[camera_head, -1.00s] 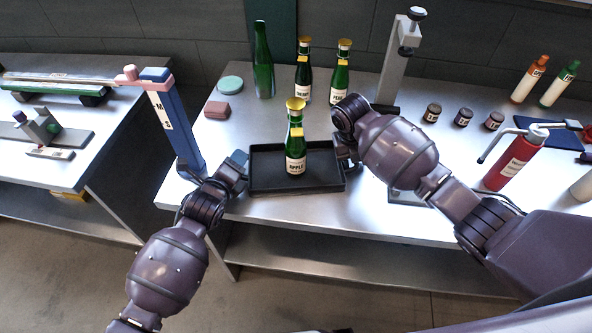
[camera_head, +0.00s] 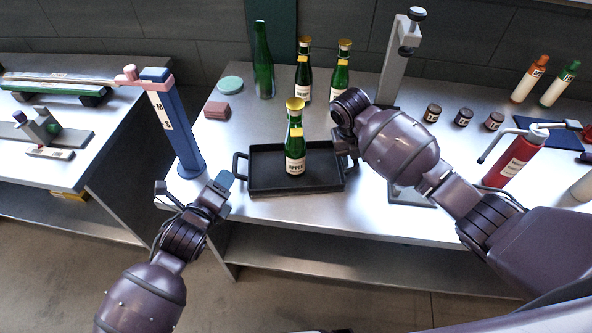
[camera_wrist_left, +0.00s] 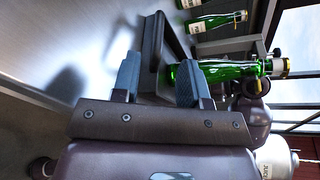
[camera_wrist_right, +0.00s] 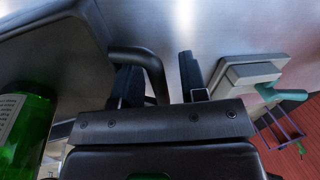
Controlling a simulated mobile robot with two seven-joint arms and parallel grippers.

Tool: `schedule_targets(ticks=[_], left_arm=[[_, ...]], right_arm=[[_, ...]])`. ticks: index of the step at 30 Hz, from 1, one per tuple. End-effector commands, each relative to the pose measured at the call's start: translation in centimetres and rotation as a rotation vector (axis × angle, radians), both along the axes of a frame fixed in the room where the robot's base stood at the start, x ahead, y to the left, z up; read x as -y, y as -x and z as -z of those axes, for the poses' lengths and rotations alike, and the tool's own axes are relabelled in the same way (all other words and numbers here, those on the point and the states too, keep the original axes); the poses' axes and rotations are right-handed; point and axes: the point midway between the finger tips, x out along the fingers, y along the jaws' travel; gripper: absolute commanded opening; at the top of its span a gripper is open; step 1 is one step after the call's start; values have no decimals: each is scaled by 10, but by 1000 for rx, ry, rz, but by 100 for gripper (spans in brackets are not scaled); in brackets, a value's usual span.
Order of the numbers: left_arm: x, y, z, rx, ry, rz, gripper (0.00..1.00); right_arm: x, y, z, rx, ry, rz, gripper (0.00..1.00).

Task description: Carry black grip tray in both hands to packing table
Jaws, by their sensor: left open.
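The black grip tray (camera_head: 262,184) lies on the metal table with a green bottle labelled APPLE (camera_head: 295,148) standing upright in it. Its left handle (camera_head: 238,166) is bare. My left gripper (camera_head: 221,188) is open and empty, at the table's front edge just short of that handle. In the left wrist view the tray's edge (camera_wrist_left: 152,45) shows beyond the parted fingers. My right gripper (camera_head: 346,152) is at the tray's right end. In the right wrist view its fingers (camera_wrist_right: 160,82) stand apart, with the handle (camera_wrist_right: 137,55) running between them; I see no firm clamp.
A blue post marked M (camera_head: 178,125) stands left of the tray. Green bottles (camera_head: 264,65) stand behind it, a grey stand (camera_head: 393,70) behind right. Small jars (camera_head: 463,118) and a red cylinder (camera_head: 513,160) are farther right. Another table (camera_head: 60,165) is at left, across a floor gap.

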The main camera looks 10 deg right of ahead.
Motion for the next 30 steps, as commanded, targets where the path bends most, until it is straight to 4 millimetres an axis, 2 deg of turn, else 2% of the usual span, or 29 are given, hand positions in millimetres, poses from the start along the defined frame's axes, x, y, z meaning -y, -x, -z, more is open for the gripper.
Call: schedule_targets(ticks=[9, 15, 21, 30], left_arm=[[0, 0, 0, 0, 0, 0, 40], [0, 0, 0, 0, 0, 0, 40], [0, 0, 0, 0, 0, 0, 40], [0, 0, 0, 0, 1, 0, 40]], right_arm=[[-13, -1, -60, 4, 1, -2, 40], [-19, -1, -89, 3, 1, -2, 40], [-21, 0, -101, 1, 1, 0, 40], [-22, 0, -102, 0, 1, 0, 40]])
